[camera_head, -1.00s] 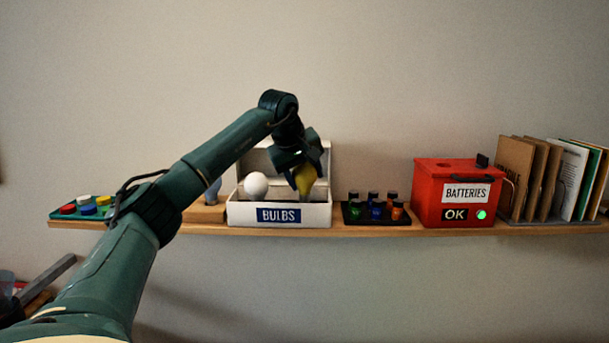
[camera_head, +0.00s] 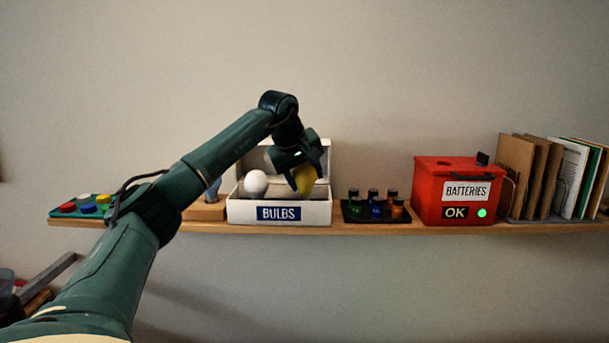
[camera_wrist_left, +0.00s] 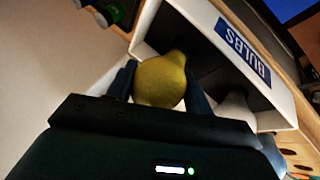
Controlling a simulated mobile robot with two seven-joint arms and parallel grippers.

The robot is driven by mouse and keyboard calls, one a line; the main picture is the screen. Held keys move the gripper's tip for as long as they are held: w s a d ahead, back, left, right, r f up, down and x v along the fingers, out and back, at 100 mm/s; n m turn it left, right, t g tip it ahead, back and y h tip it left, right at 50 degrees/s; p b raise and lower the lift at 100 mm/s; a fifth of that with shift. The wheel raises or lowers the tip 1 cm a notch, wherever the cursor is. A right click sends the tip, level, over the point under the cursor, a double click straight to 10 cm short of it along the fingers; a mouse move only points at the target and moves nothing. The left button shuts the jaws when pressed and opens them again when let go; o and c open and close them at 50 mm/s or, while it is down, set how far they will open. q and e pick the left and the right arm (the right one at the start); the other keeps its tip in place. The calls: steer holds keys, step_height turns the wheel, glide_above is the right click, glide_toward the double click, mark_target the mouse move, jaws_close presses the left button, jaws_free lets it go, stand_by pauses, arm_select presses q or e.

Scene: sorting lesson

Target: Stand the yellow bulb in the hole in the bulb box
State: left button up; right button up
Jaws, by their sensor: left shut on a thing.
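The yellow bulb (camera_head: 305,179) is held in my left gripper (camera_head: 296,176), over the right part of the white bulb box (camera_head: 315,213) labelled BULBS. In the left wrist view the yellow bulb (camera_wrist_left: 160,80) sits between the two dark fingers of my left gripper (camera_wrist_left: 160,84), its narrow end pointing into the bulb box (camera_wrist_left: 198,28). The fingers touch it on both sides. The hole under it is hidden, and I cannot tell whether the bulb is seated. A white bulb (camera_head: 255,183) stands in the left part of the box. My right gripper is not in view.
A bluish bulb (camera_head: 212,191) stands on a wooden block left of the box. A black tray of small bottles (camera_head: 375,206) is close on the right, then the red batteries box (camera_head: 440,191). The wooden shelf (camera_head: 370,228) is narrow, with a wall behind.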

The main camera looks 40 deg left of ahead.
arm_select(q)
steer(key=shift+f+b, duration=0.45)
steer(key=shift+f, duration=0.65)
stand_by(0.7)
steer(key=shift+f+p, duration=0.1)
steer(key=shift+p, duration=0.5)
stand_by(2.7)
stand_by(0.3)
steer(key=o, duration=0.4)
steer(key=shift+c, duration=0.2)
steer(key=shift+o, duration=0.5)
steer(key=o, duration=0.5)
steer(key=shift+c, duration=0.2)
steer(key=shift+r, duration=0.75)
